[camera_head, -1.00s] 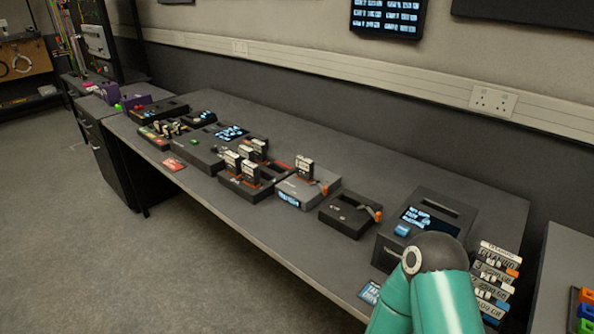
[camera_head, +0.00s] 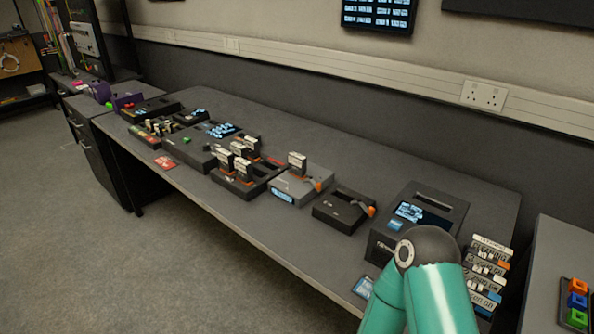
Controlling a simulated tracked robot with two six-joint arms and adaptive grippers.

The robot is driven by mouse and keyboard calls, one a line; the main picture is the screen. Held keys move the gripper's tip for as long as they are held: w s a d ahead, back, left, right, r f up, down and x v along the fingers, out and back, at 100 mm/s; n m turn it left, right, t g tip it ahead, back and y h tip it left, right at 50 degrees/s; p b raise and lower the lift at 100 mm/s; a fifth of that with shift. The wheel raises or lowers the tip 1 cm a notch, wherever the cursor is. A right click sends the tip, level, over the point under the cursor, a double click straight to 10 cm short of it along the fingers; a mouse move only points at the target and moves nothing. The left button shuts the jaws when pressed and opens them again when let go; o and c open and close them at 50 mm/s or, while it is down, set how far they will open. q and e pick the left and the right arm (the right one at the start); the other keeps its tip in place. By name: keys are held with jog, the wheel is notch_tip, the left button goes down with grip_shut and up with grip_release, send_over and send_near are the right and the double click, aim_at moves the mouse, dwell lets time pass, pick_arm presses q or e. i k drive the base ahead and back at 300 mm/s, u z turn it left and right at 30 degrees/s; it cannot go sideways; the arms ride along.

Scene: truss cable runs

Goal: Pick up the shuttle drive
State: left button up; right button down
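I cannot tell by a label which item is the shuttle drive. A pale cartridge (camera_head: 297,163) stands upright in a grey dock (camera_head: 301,186) with a lit front and an orange lever. Several similar pale cartridges (camera_head: 241,168) stand in a black dock (camera_head: 238,188) to its left. A black dock (camera_head: 338,212) to the right has an orange-tipped lever and no cartridge standing in it. Neither of my grippers shows; only a teal part of one of my arms is in view at the lower right.
A long dark bench (camera_head: 330,150) runs along the wall. A black unit with a screen (camera_head: 424,213) and a rack of labelled cartridges (camera_head: 487,270) stand at its right end, partly behind my arm. A second table (camera_head: 565,245) holds coloured blocks. The floor on the left is clear.

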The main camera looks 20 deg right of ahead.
aim_at(298, 163)
jog(key=k, duration=1.25)
jog(key=u, duration=0.4)
jog(key=i, duration=2.15)
jog(key=z, duration=0.6)
jog(key=k, duration=0.75)
jog(key=z, duration=0.15)
jog(key=i, duration=0.7)
